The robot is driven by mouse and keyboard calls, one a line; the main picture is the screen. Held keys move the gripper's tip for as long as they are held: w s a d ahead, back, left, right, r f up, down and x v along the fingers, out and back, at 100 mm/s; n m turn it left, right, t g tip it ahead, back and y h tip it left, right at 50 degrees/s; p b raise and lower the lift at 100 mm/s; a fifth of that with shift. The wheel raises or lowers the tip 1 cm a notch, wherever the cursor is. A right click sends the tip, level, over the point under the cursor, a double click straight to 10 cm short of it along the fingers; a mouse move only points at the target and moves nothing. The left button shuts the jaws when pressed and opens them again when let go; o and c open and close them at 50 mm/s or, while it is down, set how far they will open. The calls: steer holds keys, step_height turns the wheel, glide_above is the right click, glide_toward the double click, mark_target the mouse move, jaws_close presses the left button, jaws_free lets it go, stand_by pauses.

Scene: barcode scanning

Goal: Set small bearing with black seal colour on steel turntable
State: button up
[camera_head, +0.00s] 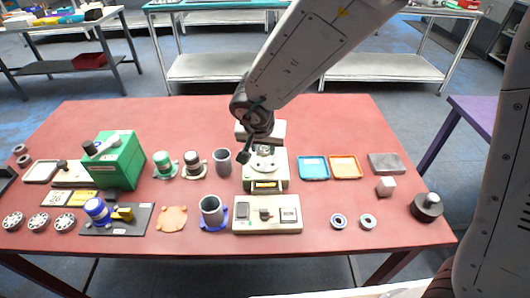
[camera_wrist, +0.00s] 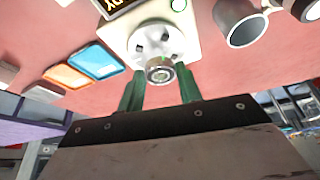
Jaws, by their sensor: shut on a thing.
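A small bearing (camera_wrist: 159,75) with a metal ring shows between the green fingertips of my gripper (camera_wrist: 160,70) in the wrist view. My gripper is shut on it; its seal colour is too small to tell. The round steel turntable (camera_wrist: 176,44) lies right behind the bearing, on a cream-coloured machine. In the head view the turntable (camera_head: 264,164) sits at the table's middle, with my gripper (camera_head: 262,148) just over it and largely hidden by my arm. I cannot tell whether the bearing touches the turntable.
A blue tray (camera_head: 314,168) and an orange tray (camera_head: 345,167) lie right of the machine. Two loose bearings (camera_head: 338,221) (camera_head: 368,221) lie at the front right. A grey cup (camera_head: 223,162) stands close on the left. A button box (camera_head: 267,214) lies in front.

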mark_target(265, 149)
steer(key=x, duration=0.3)
steer(key=shift+d, duration=0.15)
steer(key=shift+w+f, duration=0.1)
steer(key=shift+f, duration=0.35)
steer(key=shift+f, duration=0.15)
steer(key=o, duration=1.1)
steer(key=v, duration=1.2)
